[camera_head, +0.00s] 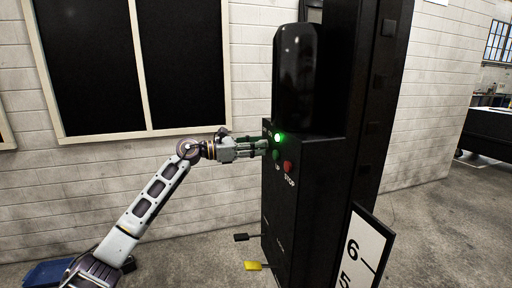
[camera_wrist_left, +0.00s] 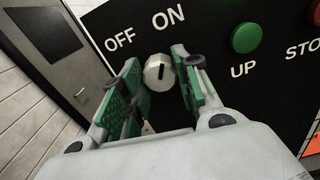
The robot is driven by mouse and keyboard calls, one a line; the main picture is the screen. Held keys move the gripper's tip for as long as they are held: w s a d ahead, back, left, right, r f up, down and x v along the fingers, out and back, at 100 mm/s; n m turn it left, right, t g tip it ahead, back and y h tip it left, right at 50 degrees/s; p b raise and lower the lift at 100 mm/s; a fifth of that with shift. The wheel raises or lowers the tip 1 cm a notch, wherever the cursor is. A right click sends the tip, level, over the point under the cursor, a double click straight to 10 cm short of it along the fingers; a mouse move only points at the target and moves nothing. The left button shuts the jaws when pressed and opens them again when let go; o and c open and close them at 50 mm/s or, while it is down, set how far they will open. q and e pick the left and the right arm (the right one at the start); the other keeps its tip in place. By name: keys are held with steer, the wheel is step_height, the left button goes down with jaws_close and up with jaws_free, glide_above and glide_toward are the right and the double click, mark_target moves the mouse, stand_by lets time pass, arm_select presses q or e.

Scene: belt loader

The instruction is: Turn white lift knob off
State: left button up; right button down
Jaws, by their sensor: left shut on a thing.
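The white lift knob (camera_wrist_left: 158,72) is a pale round dial with a dark pointer mark, on the black control panel below the OFF and ON labels. The mark stands nearly upright in the left wrist view, and I cannot tell exactly which label it points to. My left gripper (camera_wrist_left: 155,78) has its green-padded fingers on both sides of the knob and is shut on it. In the head view the left gripper (camera_head: 264,147) reaches the panel from the left and hides the knob. My right gripper is not in view.
The black loader column (camera_head: 330,190) carries a lit green lamp (camera_head: 277,137), a green UP button (camera_wrist_left: 246,38) and a red STOP button (camera_head: 288,167). A black pedal (camera_head: 241,237) and a yellow pedal (camera_head: 253,266) stick out low. A blue bin (camera_head: 47,273) sits at lower left.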

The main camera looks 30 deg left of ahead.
arm_select(q)
steer(key=shift+a+r+n+p, duration=0.1)
steer(key=shift+n+p, duration=2.1)
steer(key=shift+n, duration=3.9)
steer(key=o, duration=1)
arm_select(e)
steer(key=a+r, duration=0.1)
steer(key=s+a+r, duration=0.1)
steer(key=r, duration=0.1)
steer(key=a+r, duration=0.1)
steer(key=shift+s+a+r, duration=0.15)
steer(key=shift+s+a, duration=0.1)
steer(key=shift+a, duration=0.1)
arm_select(q)
steer(key=shift+s+a, duration=0.15)
